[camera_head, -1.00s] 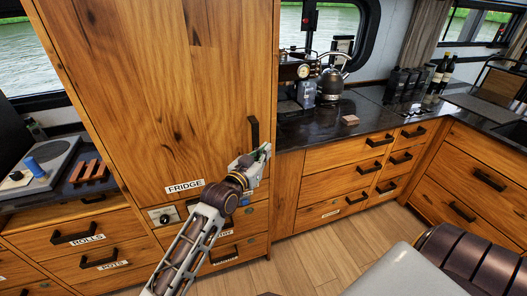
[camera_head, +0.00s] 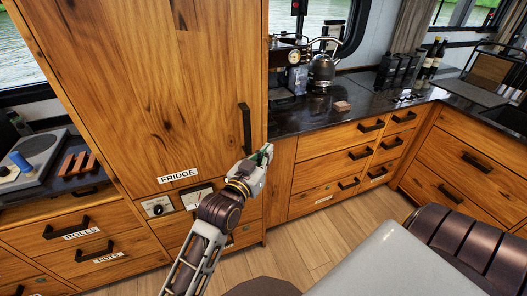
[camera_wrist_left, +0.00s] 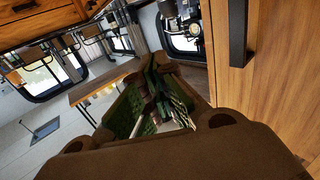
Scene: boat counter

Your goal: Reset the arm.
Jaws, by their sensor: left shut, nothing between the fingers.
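My left gripper (camera_head: 262,156) is in front of the lower right part of the fridge door, just below and right of the black fridge handle (camera_head: 246,129). It is apart from the handle and shut, with nothing in it. In the left wrist view its green-lined fingers (camera_wrist_left: 152,100) are together, and the fridge handle (camera_wrist_left: 238,45) stands at the upper right. The wooden fridge door (camera_head: 165,90) is closed and labelled FRIDGE. My right gripper is not in view.
Drawers (camera_head: 342,155) under the dark counter (camera_head: 300,115) are closed. A kettle (camera_head: 321,70), a small pinkish block (camera_head: 342,106) and bottles (camera_head: 430,62) stand on the counter. The wooden floor (camera_head: 305,245) in front is clear.

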